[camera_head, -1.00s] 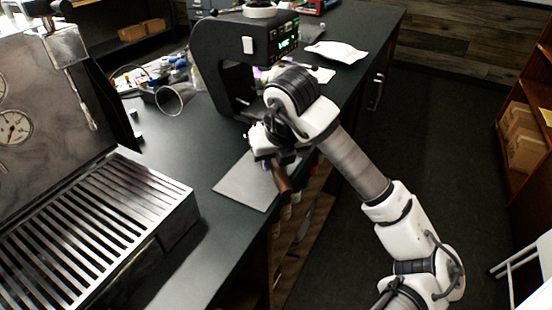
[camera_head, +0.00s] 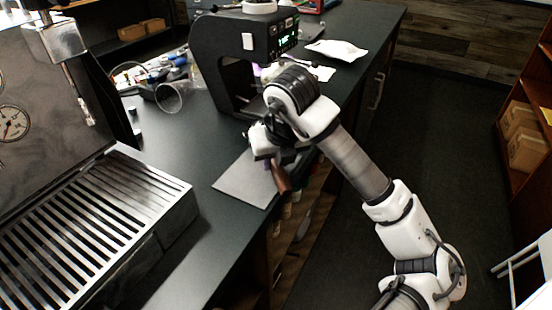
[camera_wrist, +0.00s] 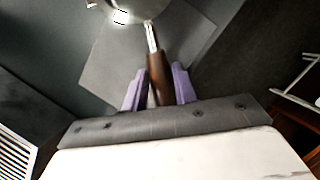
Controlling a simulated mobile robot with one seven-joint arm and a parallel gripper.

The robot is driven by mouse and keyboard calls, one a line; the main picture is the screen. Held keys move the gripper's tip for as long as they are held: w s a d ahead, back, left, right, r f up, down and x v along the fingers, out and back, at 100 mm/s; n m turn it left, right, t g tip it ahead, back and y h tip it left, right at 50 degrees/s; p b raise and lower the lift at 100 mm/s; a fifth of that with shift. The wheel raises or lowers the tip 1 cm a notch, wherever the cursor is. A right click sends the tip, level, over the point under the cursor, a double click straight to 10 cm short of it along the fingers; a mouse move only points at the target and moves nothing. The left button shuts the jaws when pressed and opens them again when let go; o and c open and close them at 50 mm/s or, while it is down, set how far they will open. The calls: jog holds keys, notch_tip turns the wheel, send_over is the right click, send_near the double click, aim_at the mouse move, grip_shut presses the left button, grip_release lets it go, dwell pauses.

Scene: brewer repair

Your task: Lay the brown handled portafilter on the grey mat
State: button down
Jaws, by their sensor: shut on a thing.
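The portafilter's brown handle (camera_wrist: 158,80) is between the two purple fingers of my gripper (camera_wrist: 158,88) in the wrist view. Its metal neck and part of its shiny head (camera_wrist: 122,15) show at the top of that view, cut off by the frame edge. The brown handle (camera_head: 281,178) also shows in the head view, below my gripper (camera_head: 272,155), pointing toward the counter's front edge. The grey mat (camera_head: 245,185) lies flat on the dark counter, partly under my gripper. It also shows in the wrist view (camera_wrist: 105,60). I cannot tell whether the portafilter touches the mat.
A metal slatted drip tray (camera_head: 90,235) of a large machine stands at the left. A black grinder-like machine (camera_head: 215,60) stands behind the mat. A clear cup (camera_head: 170,97) and clutter lie further back. Counter left of the mat is bare.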

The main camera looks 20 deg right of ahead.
jog(key=shift+f+b, duration=0.25)
jog(key=shift+b, duration=0.05)
jog(key=c, duration=1)
grip_release()
jog(key=shift+c, duration=0.2)
jog(key=shift+r, duration=0.1)
jog(key=b+v, duration=0.1)
jog(key=v, duration=1.2)
jog(key=shift+s+r, duration=0.15)
jog(key=shift+r, duration=0.2)
